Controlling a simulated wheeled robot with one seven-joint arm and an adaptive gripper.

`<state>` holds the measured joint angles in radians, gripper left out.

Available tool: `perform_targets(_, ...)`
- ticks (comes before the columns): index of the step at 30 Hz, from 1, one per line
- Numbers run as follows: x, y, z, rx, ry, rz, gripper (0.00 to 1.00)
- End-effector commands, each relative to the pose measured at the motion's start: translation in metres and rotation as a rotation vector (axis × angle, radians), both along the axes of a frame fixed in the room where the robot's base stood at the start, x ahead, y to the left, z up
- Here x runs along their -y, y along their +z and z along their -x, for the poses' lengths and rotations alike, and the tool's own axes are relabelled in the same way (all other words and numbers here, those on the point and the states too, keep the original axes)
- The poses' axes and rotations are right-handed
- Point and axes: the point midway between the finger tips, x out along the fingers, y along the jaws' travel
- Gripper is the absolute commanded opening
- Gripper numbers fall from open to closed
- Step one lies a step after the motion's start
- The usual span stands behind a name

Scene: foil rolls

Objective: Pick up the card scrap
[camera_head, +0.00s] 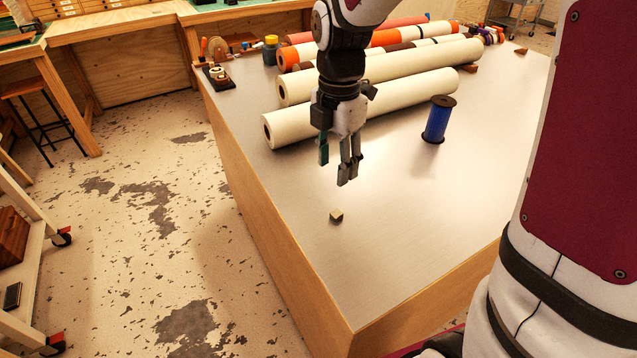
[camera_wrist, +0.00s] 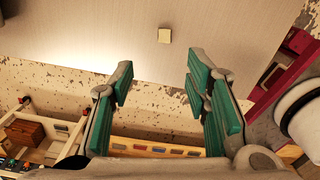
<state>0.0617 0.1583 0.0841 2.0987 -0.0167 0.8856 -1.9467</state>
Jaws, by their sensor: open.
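The card scrap (camera_head: 336,216) is a small pale yellowish block-like piece lying on the bare metal tabletop, near the table's left side. It also shows in the wrist view (camera_wrist: 165,35), beyond the fingertips and roughly in line with the gap between them. My gripper (camera_head: 338,166) hangs fingers down above the table, a little above and behind the scrap in the head view. Its green-padded fingers (camera_wrist: 158,85) are spread wide apart with nothing between them. Nothing hides the scrap in either view.
Several large rolls, cream (camera_head: 365,108) and orange, lie across the back of the table (camera_head: 400,230). A blue spool (camera_head: 437,120) stands upright to the right of my gripper. The tabletop around the scrap is clear. The table's left edge is close to it.

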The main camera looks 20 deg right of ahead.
Motion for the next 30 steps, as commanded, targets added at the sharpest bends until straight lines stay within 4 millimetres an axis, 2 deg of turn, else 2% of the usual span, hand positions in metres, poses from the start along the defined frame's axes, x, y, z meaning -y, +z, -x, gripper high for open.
perform_targets(9, 0.0, -0.058, 0.002, -0.004, 0.0, 0.001, 0.43)
perform_targets(19, 0.001, -0.084, 0.003, -0.002, -0.002, 0.0, 0.43)
perform_targets(27, 0.002, -0.121, 0.008, -0.003, -0.001, 0.0, 0.43)
perform_targets(30, 0.002, -0.127, 0.008, -0.001, -0.001, 0.0, 0.43)
